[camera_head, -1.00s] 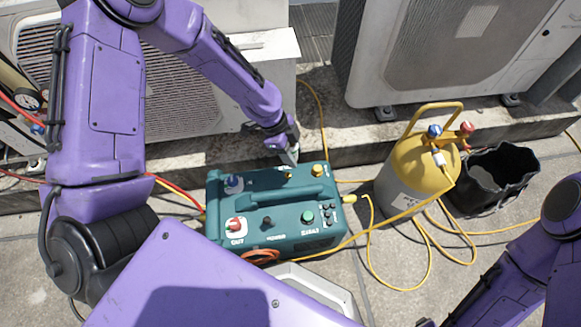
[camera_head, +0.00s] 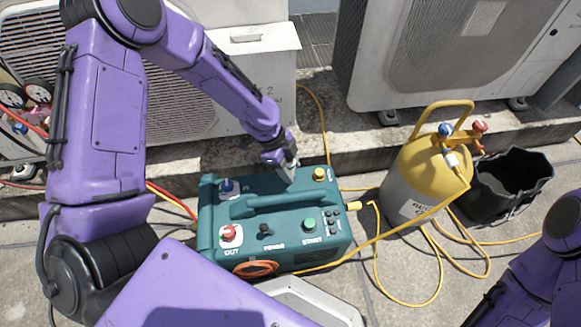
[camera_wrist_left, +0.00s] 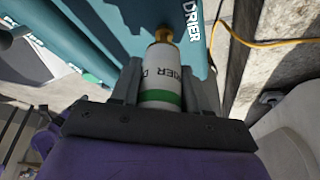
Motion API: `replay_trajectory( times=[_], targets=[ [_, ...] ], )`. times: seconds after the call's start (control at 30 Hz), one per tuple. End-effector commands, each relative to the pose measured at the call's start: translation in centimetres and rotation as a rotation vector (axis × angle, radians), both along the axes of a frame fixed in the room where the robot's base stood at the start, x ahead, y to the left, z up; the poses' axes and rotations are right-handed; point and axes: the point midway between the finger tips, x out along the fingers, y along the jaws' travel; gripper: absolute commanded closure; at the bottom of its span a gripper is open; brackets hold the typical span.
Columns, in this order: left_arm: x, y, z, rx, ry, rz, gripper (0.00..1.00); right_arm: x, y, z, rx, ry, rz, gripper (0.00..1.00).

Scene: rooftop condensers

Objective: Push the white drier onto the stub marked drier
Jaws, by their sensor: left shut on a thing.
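The white drier (camera_wrist_left: 162,80) has a green band and dark "DRIER" lettering. My left gripper (camera_wrist_left: 165,92) is shut on it, with a finger on each side. A brass fitting (camera_wrist_left: 164,34) shows at the drier's far end, against the teal machine (camera_wrist_left: 105,25) near its printed "DRIER" mark. I cannot tell how far the drier is on the stub. In the head view my left gripper (camera_head: 287,168) points down at the back of the teal machine's top (camera_head: 285,217) and hides the stub. My right gripper is out of view.
A yellow-topped cylinder (camera_head: 408,185) with blue and red valves and a black bucket (camera_head: 505,185) stand right of the machine. A yellow hose (camera_head: 380,270) loops over the floor. Condensers (camera_head: 440,50) stand behind. A pale tray (camera_head: 318,300) lies in front.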

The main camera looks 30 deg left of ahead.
Motion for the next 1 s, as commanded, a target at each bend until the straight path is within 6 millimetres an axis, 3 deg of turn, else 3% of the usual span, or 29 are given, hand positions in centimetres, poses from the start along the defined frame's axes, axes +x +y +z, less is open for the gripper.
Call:
replay_trajectory(
  times=[1.0],
  targets=[
    [-0.08, 0.24, 0.18, 0.0, -0.001, 0.001, 0.92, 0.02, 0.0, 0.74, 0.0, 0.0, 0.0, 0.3]
  ],
)
